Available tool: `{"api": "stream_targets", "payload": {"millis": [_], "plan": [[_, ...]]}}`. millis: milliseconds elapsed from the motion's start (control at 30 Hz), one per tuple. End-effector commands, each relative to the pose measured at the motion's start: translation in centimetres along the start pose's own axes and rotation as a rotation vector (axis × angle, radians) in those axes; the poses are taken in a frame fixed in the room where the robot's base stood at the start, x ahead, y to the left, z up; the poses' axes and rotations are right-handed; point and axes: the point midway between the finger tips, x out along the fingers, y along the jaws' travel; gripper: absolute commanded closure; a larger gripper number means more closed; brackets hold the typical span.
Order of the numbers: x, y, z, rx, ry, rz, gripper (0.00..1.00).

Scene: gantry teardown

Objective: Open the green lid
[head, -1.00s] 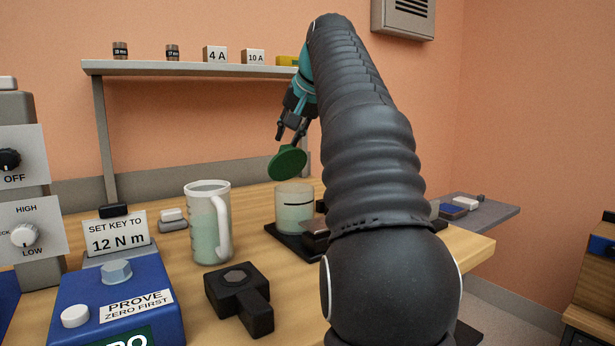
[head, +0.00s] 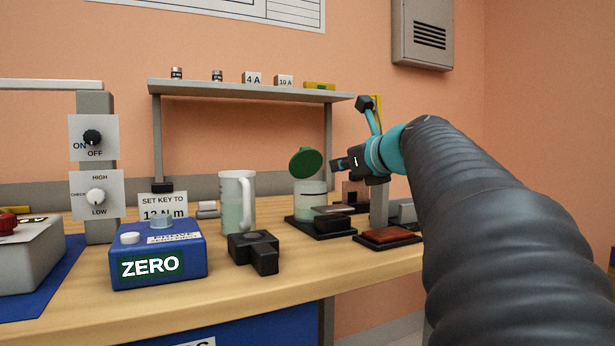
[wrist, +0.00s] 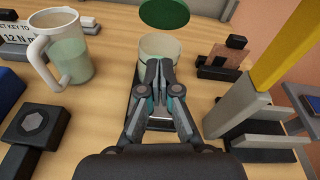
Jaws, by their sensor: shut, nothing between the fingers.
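The green lid (head: 306,162) stands raised and tilted above the mouth of a clear jar (head: 311,212) with pale contents. In the wrist view the lid (wrist: 164,12) shows at the top, beyond the jar (wrist: 162,46). My gripper (head: 336,164) is shut and empty, to the right of the lid and apart from it in the head view. In the wrist view my gripper's fingertips (wrist: 160,66) are together in front of the jar and cover part of it. The lid's hinge cannot be made out.
A measuring jug (head: 236,206) stands left of the jar, with a black block tool (head: 253,250) in front. A blue ZERO box (head: 158,255) sits further left. A grey post (head: 379,205) and a brown-topped pad (head: 388,236) are at right. A shelf (head: 250,92) runs behind.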

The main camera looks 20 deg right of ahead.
Motion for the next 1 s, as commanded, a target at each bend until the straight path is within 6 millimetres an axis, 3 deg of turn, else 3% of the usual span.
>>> {"api": "stream_targets", "payload": {"millis": [100,333,833,1000], "plan": [[-0.3,-0.1,-1.1,0.136,-0.02,-0.015,1.0],[0.9,-0.2,-1.3,0.185,-0.026,-0.018,1.0],[9.9,-0.2,-1.0,0.18,-0.025,-0.015,1.0],[11.4,-0.7,0.9,0.178,-0.027,-0.016,1.0]]}}
